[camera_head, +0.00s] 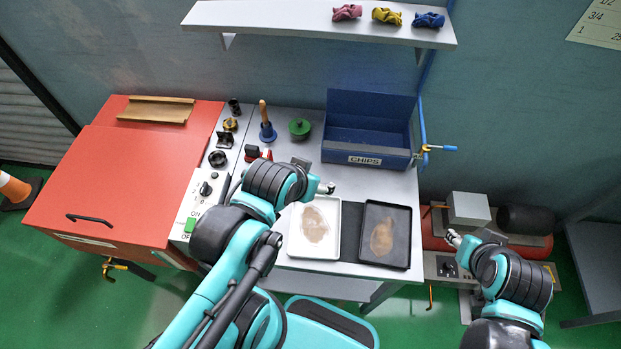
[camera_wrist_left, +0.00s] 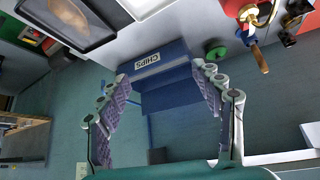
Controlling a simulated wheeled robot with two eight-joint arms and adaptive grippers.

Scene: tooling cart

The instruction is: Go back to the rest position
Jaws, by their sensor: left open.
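My left arm reaches up from the bottom of the head view, and its left gripper (camera_head: 318,186) is over the cart top, above the upper edge of the white tray. In the left wrist view the left gripper (camera_wrist_left: 160,76) has its two fingers spread wide with nothing between them. The blue CHIPS bin lies beyond the fingertips there. My right gripper (camera_head: 455,238) is at the right of the head view, to the right of the cart. Its fingers are too small and foreshortened to judge.
The white tray (camera_head: 295,245) and black tray (camera_head: 404,214) each hold a brownish patch. The blue CHIPS bin (camera_head: 367,136), a blue bell with wooden handle (camera_head: 267,130) and a green knob-like piece (camera_head: 299,128) stand behind. A shelf (camera_head: 280,14) hangs above.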

